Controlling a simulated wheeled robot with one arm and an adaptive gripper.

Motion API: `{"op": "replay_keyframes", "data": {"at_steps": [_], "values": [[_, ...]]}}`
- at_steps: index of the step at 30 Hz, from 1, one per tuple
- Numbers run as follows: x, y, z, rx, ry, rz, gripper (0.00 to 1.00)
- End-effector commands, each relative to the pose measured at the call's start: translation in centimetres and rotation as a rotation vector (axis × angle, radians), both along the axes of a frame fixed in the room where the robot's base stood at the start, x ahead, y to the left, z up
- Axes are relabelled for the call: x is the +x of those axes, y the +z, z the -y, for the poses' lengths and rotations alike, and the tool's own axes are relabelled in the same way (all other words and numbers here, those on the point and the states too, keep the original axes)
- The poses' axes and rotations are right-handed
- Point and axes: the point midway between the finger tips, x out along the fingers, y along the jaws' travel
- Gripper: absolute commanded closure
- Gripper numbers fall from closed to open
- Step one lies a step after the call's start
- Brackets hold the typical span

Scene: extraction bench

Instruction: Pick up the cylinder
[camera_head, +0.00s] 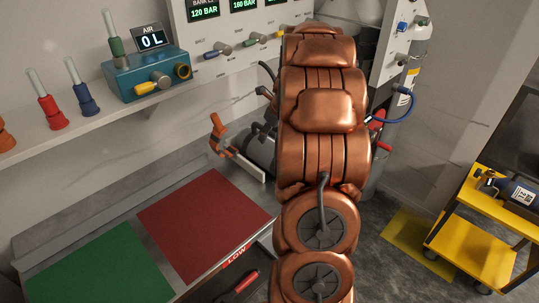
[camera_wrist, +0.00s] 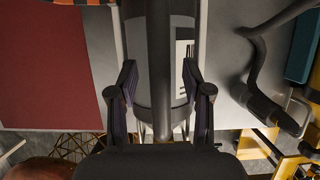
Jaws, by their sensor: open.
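In the wrist view a grey cylinder (camera_wrist: 136,40) with a pale printed label runs down the middle, with a dark bar in front of it. My gripper (camera_wrist: 158,78) is open, one finger on each side of the cylinder's lower end. I cannot tell whether the fingers touch it. In the head view a grey rounded body (camera_head: 261,151), seemingly this cylinder, shows beside my copper arm. The arm hides the gripper and the rest of it there.
A red mat (camera_head: 205,220) and green mat (camera_head: 95,268) lie on the bench at left. A blue AIR unit (camera_head: 148,78) stands on the shelf. A yellow cart (camera_head: 470,232) at right carries a dark canister (camera_head: 522,193). A black hose (camera_wrist: 262,95) hangs right of the gripper.

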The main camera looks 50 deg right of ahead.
Motion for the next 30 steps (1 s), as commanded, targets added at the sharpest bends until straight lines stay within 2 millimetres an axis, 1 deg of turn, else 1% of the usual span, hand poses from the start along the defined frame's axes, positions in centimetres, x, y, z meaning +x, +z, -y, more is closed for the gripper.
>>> {"op": "replay_keyframes", "data": {"at_steps": [23, 24, 25, 30], "values": [[0.0, -0.34, -0.01, 0.0, 0.0, 0.0, 0.51], [0.0, -0.35, -0.02, 0.0, 0.0, 0.0, 0.52], [0.0, -0.34, -0.01, 0.0, 0.0, 0.0, 0.55], [0.0, -0.34, -0.01, 0.0, 0.0, 0.0, 0.72]]}}
